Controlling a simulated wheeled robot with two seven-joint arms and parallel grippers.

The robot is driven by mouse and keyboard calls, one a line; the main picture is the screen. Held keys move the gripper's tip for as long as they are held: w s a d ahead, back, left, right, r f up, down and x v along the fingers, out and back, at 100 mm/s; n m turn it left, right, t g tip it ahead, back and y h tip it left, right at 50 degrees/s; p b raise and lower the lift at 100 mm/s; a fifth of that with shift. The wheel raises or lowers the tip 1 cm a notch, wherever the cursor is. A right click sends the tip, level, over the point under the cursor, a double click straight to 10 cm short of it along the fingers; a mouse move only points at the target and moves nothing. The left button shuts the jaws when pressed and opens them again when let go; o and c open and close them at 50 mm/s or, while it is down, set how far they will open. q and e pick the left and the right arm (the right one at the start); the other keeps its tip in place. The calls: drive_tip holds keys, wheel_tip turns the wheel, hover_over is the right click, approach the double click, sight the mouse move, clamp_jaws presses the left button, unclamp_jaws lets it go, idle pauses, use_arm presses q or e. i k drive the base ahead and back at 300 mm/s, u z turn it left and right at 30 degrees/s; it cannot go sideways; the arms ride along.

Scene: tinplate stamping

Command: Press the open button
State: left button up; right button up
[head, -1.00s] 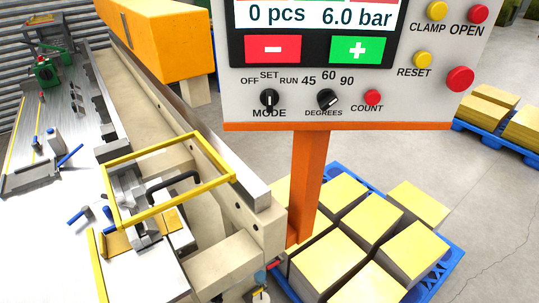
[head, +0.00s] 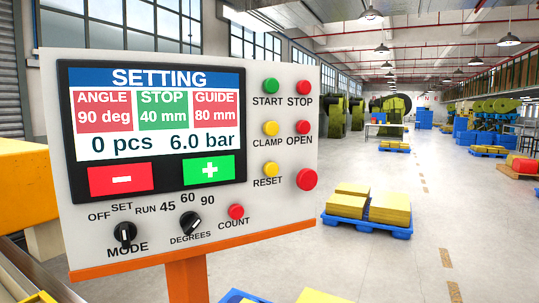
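The open button (head: 306,128) is a small round red button on the right side of the control panel (head: 160,235), with the label OPEN under it. It is directly right of the yellow clamp button (head: 271,128). It sits below the red stop button (head: 304,87) and above a larger unlabelled red button (head: 307,179). Nothing covers it. Neither of my grippers is in view.
The panel stands on an orange post (head: 184,280). Its screen (head: 155,145) reads SETTING, 0 pcs and 6.0 bar. The green start button (head: 270,86) and yellow reset button (head: 271,169) are nearby. A loaded blue pallet (head: 367,228) stands behind right.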

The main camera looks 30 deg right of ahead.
sight(303, 126)
drive_tip(key=u, duration=2.6)
drive_tip(key=k, duration=2.2)
drive_tip(key=z, duration=1.9)
drive_tip(key=i, duration=0.5)
